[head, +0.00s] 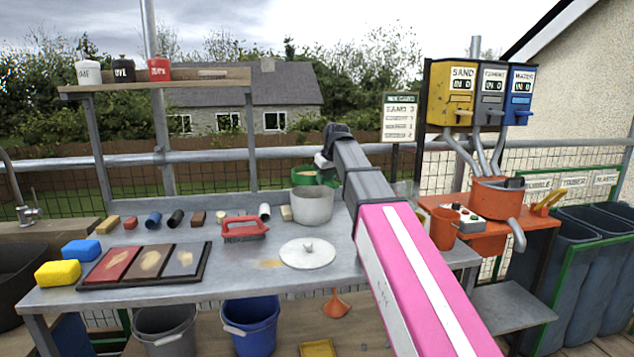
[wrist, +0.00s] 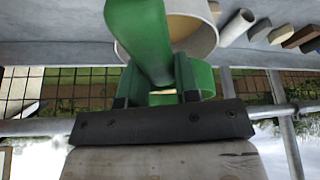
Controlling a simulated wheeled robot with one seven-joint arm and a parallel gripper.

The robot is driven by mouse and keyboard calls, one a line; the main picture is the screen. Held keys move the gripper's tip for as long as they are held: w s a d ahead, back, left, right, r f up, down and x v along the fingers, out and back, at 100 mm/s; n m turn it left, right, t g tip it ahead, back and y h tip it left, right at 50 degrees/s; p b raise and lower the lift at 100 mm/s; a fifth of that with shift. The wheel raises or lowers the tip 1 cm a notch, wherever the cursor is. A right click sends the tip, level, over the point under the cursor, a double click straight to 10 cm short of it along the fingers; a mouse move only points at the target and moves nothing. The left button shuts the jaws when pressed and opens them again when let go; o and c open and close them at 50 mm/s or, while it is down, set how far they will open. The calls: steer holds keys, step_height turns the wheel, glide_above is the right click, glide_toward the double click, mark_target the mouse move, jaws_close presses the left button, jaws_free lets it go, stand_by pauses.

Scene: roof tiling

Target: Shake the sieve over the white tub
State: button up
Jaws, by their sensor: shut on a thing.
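The green sieve (head: 303,179) is held up at the back of the bench, at the rim of the white tub (head: 313,207). The tub's round rim also shows behind the handle in the wrist view (wrist: 207,38). The tub stands upright on the bench.
A round white lid (head: 307,254) lies on the grey bench (head: 240,288) in front of the tub. A red-handled brush (head: 245,229) is left of it. Several small blocks and cylinders line the back edge. An orange mixer (head: 497,200) stands at the right.

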mark_target(330, 181)
steer(key=s, duration=0.1)
steer(key=s+d, duration=0.1)
steer(key=s, duration=0.1)
steer(key=shift+s+d+f, duration=0.1)
steer(key=shift+s+d, duration=0.2)
steer(key=shift+d, duration=0.1)
steer(key=w, duration=0.1)
steer(key=w+a, duration=0.1)
steer(key=w, duration=0.1)
steer(key=w+a, duration=0.1)
steer(key=shift+w+a, duration=0.2)
steer(key=shift+w, duration=0.1)
steer(key=shift+s+d, duration=0.15)
steer(key=shift+s, duration=0.25)
steer(key=s, duration=0.1)
steer(key=s+d, duration=0.2)
steer(key=shift+s, duration=0.35)
steer(key=shift+w+a, duration=0.35)
steer(key=shift+w, duration=0.35)
steer(key=shift+w+a, duration=0.35)
steer(key=shift+w, duration=0.35)
steer(key=shift+w+a, duration=0.35)
steer(key=shift+w, duration=0.35)
steer(key=shift+s, duration=0.25)
steer(key=shift+r, duration=0.2)
